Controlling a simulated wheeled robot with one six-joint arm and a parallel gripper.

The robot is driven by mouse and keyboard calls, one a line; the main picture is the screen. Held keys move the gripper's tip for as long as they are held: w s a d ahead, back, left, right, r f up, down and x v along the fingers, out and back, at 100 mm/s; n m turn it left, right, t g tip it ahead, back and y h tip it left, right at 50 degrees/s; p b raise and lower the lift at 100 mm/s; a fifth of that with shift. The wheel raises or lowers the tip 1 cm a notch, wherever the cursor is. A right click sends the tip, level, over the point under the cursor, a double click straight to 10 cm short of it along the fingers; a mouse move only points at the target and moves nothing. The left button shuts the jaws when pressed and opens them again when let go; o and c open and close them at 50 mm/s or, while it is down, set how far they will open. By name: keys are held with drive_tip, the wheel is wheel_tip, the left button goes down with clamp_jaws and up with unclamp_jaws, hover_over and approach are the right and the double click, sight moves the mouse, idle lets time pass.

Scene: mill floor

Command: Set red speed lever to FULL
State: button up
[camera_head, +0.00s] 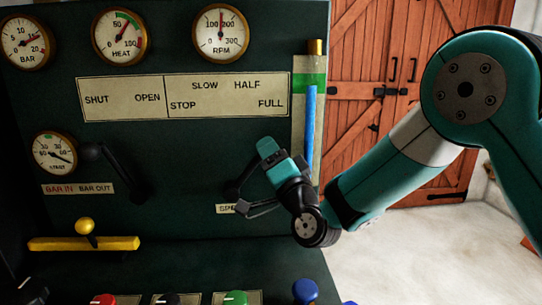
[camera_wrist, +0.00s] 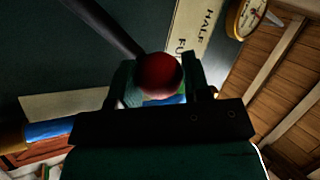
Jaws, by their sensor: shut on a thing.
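The red ball knob (camera_wrist: 158,75) of the speed lever sits between the fingers of my gripper (camera_wrist: 160,90) in the wrist view. Its dark shaft (camera_wrist: 105,25) runs up and left from the knob. In the head view my gripper (camera_head: 250,190) is at the panel, below the word FULL on the cream label plate (camera_head: 220,92), and hides the red knob. The plate reads STOP, SLOW, HALF and FULL on its right part. The wrist view shows part of this plate (camera_wrist: 192,32) beyond the knob. My gripper is shut on the knob.
A black lever (camera_head: 120,172) and a yellow lever (camera_head: 85,227) are to the left. A sight tube with blue liquid (camera_head: 310,130) stands close right of my gripper. Round gauges, including the RPM gauge (camera_head: 220,33), line the top. Coloured knobs, one blue (camera_head: 305,290), stand along the bottom.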

drive_tip(key=shift+d+f, duration=0.1)
drive_tip(key=o, duration=1.3)
drive_tip(key=shift+d, duration=0.1)
drive_tip(key=shift+s+f+b, duration=0.25)
drive_tip(key=shift+f+b, duration=0.05)
drive_tip(key=shift+b, duration=0.3)
drive_tip(key=shift+b+v, duration=5.8)
drive_tip(key=shift+v, duration=2.55)
drive_tip(key=shift+r, duration=0.15)
